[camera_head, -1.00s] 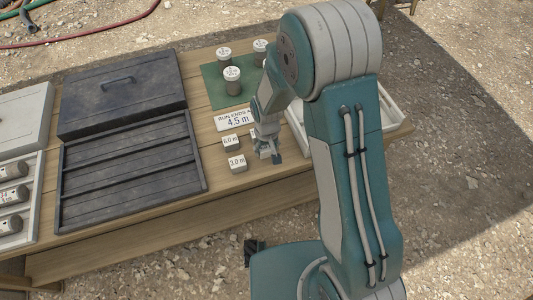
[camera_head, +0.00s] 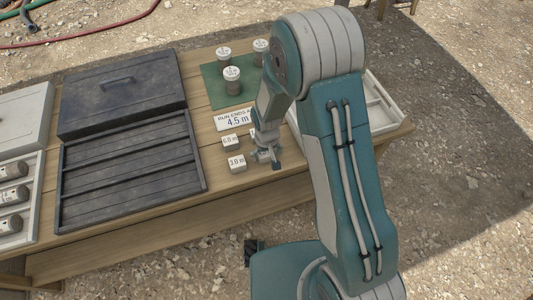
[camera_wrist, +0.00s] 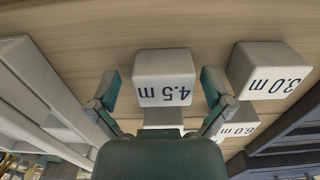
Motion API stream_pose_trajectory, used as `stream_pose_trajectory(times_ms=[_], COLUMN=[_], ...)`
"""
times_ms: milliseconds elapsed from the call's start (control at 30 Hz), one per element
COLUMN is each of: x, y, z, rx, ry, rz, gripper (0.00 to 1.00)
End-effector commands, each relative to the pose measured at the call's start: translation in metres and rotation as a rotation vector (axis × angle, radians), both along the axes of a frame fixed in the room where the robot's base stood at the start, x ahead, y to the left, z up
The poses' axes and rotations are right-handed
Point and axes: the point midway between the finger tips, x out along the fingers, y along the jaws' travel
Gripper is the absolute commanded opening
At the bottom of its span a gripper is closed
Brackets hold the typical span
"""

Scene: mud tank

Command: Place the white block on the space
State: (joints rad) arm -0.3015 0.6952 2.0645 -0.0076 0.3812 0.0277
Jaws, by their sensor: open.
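Three white blocks sit on the wooden table. The block marked 4.5 m (camera_wrist: 163,78) lies between and ahead of my gripper's fingers in the wrist view. The block marked 3.0 m (camera_head: 237,164) is left of my gripper in the head view and also shows in the wrist view (camera_wrist: 268,70). The block marked 6.0 m (camera_head: 230,142) is just behind it, partly hidden by a finger in the wrist view (camera_wrist: 240,126). My gripper (camera_head: 267,157) is open and empty, pointing down. The head view leaves the 4.5 m block mostly hidden behind my gripper.
A white sign (camera_head: 236,120) reading "RUN ENDS A… 4.5 m" lies behind the blocks. A dark slotted tray (camera_head: 130,168) is left, a white compartment tray (camera_head: 385,107) right, and a tray with cylindrical samples (camera_head: 38,205) far left.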

Motion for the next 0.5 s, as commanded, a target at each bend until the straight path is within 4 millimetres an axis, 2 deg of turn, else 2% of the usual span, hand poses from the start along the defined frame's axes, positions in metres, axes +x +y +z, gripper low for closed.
stream_pose_trajectory(times_ms=[167,500], x=[0.001,0.001], y=[0.001,0.0], z=[0.016,0.084], rx=[0.001,0.003], ry=[-0.005,-0.005], rz=[0.0,0.001], gripper=[1.0,1.0])
